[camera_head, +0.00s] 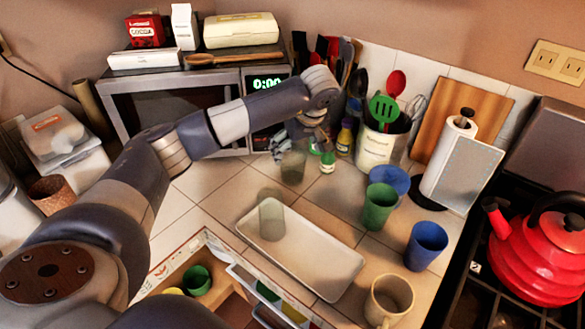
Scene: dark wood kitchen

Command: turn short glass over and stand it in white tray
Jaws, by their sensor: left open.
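The white tray (325,268) lies on the tiled counter. A clear glass (271,218) stands at the tray's far left end. Another clear glass (292,170), which looks the shorter, stands on the counter behind the tray. I cannot tell from its faint outline which way up it is. My left gripper (303,136) is open, just above and behind this glass, beside the small bottles. Its fingers are small and partly lost against the clutter, and I cannot tell if they touch the glass. My right gripper is not in view.
A green cup (379,207), blue cups (426,246) and a beige mug (390,301) stand right of the tray. A utensil crock (379,148) is behind. An open drawer (228,283) holds more cups in front. The counter left of the glasses is clear.

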